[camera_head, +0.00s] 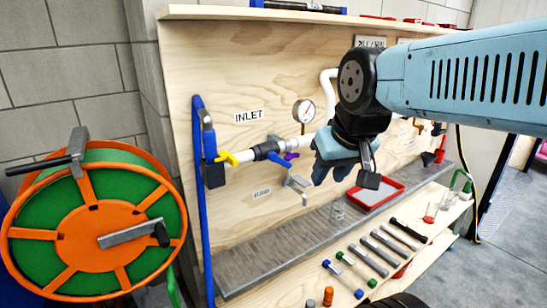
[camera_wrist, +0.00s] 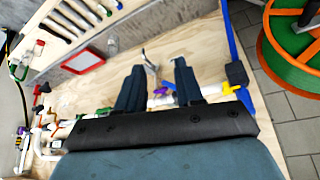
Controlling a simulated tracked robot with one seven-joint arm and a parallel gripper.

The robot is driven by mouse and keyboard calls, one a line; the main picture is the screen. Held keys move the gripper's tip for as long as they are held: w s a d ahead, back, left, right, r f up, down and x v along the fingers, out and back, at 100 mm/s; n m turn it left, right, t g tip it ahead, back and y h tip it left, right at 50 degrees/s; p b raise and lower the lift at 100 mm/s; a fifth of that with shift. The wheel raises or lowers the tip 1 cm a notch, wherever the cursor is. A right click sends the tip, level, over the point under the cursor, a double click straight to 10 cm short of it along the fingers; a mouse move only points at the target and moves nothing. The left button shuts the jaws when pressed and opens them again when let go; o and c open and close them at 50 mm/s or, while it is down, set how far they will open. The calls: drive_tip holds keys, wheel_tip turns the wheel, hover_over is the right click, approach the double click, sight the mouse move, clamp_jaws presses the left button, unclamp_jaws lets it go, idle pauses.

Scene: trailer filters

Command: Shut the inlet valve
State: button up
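The inlet valve's yellow handle (camera_head: 228,158) is on the white pipe at the left of the plywood panel, below the INLET label (camera_head: 248,115). It looks angled to the pipe, but it is too small to tell its exact setting. The yellow handle also shows in the wrist view (camera_wrist: 230,88), right of my fingers. My gripper (camera_head: 348,172) is in front of the panel, to the right of the yellow handle and apart from it. In the wrist view my two fingers (camera_wrist: 158,80) are spread with nothing held between them.
A pressure gauge (camera_head: 304,111) and a purple handle (camera_head: 291,156) are on the piping right of the yellow handle. A blue hose (camera_head: 202,200) runs down the panel's left edge, beside a hose reel (camera_head: 95,235). The shelf below holds a red tray (camera_head: 376,195) and several tools.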

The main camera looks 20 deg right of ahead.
drive_tip(key=w+r+n+g, duration=0.3)
drive_tip(key=w+r+n, duration=0.1)
drive_tip(key=w+n, duration=0.85)
drive_tip(key=n+g, duration=0.3)
drive_tip(key=n, duration=0.6)
hover_over(282, 162)
wheel_tip(282, 162, down, 4)
drive_tip(key=f, duration=1.1)
drive_tip(key=shift+w+d, duration=0.1)
drive_tip(key=shift+w, duration=0.25)
clamp_jaws()
drive_tip(key=shift+r, duration=0.1)
